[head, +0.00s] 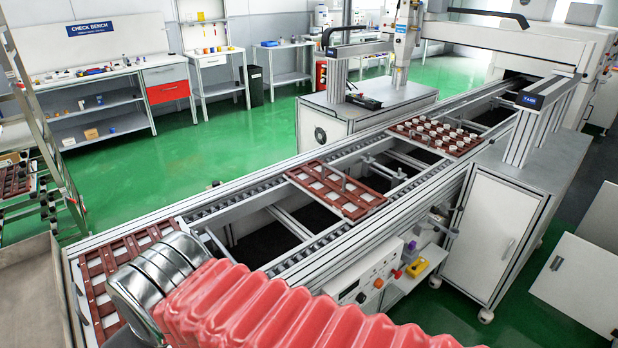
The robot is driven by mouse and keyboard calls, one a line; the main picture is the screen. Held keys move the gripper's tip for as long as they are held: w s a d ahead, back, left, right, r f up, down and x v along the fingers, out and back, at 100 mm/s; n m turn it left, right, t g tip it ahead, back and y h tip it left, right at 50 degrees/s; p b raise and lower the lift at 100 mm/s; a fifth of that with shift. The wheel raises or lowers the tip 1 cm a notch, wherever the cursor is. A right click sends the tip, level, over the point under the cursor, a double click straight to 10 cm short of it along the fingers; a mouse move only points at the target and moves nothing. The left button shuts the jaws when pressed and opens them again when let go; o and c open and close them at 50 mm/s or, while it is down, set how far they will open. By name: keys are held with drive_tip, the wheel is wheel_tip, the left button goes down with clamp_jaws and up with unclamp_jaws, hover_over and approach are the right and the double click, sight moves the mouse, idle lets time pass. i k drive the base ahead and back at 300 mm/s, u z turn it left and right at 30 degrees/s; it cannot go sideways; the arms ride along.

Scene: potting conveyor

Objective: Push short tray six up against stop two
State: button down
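Three brown-red trays sit on the conveyor, and I can read no tray numbers. The near tray (93,283) is at the lower left, partly hidden behind my arm. The middle tray (362,207) lies across the rails and looks empty of pots. A small grey upright pin (344,181) shows at it; I cannot tell whether it is a stop or whether it touches the tray. The far tray (437,150) carries several white round pieces. My arm, in a red ribbed sleeve with a silver wrist, reaches over the near tray. My gripper's fingers are out of sight.
The conveyor rails (258,206) run from lower left to upper right, with open gaps between the trays. A grey gantry (535,100) spans the line toward the far end. A control box (365,287) with buttons hangs on the near side.

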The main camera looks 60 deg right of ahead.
sight(353, 201)
drive_tip(key=u, duration=1.3)
drive_tip(key=k, duration=1.8)
drive_tip(key=z, duration=1.4)
